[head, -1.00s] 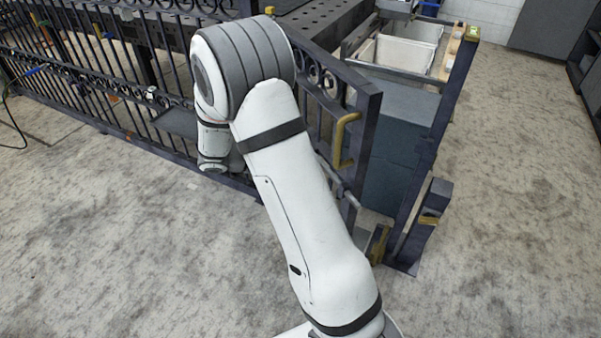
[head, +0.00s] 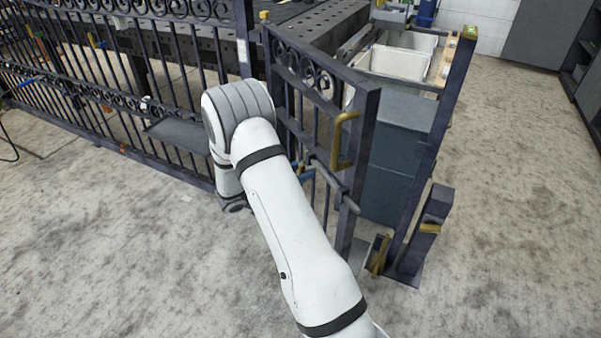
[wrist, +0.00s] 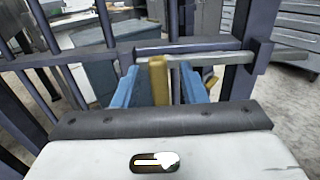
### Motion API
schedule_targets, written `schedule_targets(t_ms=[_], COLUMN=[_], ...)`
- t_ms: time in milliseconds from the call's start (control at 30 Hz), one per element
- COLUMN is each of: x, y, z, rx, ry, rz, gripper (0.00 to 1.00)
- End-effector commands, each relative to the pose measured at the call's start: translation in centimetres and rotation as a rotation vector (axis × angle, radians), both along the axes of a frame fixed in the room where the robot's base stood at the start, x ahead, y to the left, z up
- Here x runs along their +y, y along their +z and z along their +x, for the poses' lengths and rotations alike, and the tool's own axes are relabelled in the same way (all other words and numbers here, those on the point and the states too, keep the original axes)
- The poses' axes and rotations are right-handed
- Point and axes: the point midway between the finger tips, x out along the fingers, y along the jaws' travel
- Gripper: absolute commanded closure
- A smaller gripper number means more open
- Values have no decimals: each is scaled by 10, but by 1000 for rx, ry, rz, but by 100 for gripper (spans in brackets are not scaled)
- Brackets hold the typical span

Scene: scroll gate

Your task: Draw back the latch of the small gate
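The small gate (head: 360,180) is a dark metal panel with bars and scrolls, with a brass pull handle (head: 343,140) near its free end. The latch is a grey bar (head: 335,183) lying across the gate below that handle. In the wrist view the latch bar (wrist: 210,58) runs across the top, with an upright brass knob (wrist: 158,82) below it. My gripper (wrist: 157,85) has two blue fingers, one each side of the knob, with a visible gap on both sides.
A dark post (head: 432,150) stands right of the gate's free end, with a short post (head: 430,225) carrying a brass piece beside it. Fencing (head: 110,90) runs left. Behind the gate are a blue-grey cabinet (head: 395,150) and white bins (head: 393,62). Floor in front is open.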

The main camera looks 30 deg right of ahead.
Motion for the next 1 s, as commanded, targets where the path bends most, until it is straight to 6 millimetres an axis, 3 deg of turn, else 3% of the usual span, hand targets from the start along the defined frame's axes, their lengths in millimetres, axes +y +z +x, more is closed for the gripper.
schedule_targets(t_ms=[333,800,1000], x=[-6,-7,-7], y=[0,0,0], z=[0,0,-1], rx=[0,0,1], ry=[0,-2,-3], rz=[0,1,1], gripper=[62,100,100])
